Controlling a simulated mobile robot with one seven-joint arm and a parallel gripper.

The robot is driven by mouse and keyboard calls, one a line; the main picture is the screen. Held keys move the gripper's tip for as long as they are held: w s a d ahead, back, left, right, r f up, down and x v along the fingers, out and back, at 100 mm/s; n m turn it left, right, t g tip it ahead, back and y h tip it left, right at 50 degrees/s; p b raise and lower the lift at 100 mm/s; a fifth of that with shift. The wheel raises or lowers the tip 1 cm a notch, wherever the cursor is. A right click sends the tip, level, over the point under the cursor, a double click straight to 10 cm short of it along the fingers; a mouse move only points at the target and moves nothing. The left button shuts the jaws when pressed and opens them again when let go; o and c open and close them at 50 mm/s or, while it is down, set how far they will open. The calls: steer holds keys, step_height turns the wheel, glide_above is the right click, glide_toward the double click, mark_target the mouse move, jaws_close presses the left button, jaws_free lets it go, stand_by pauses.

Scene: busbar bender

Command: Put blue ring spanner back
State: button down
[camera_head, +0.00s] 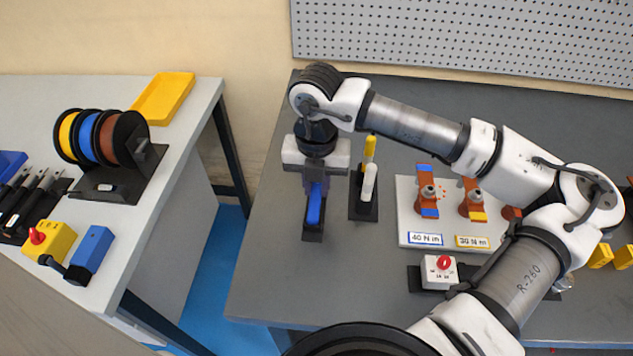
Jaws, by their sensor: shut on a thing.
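My gripper (316,186) points down at the left part of the dark grey bench. It is shut on the blue ring spanner (314,207), whose blue handle shows below and in front of the jaws. The spanner is over a small black holder (312,236). I cannot tell whether it rests in the holder or hangs just above it. The spanner's upper end is hidden by the jaws and the wrist.
A black stand (363,208) with a yellow and a white handle is close on the right. Further right are a white board (408,190) with copper bars and a red-knob box (439,272). A side table (180,120) with cable spools (95,140) stands left, across a gap.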

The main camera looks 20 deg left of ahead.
mark_target(316, 188)
steer(key=shift+f, duration=0.25)
steer(key=c, duration=1.3)
jaws_free()
steer(key=shift+r, duration=0.1)
steer(key=shift+r+p, duration=0.45)
step_height(316, 188, up, 12)
steer(key=b, duration=0.2)
steer(key=shift+f, duration=0.15)
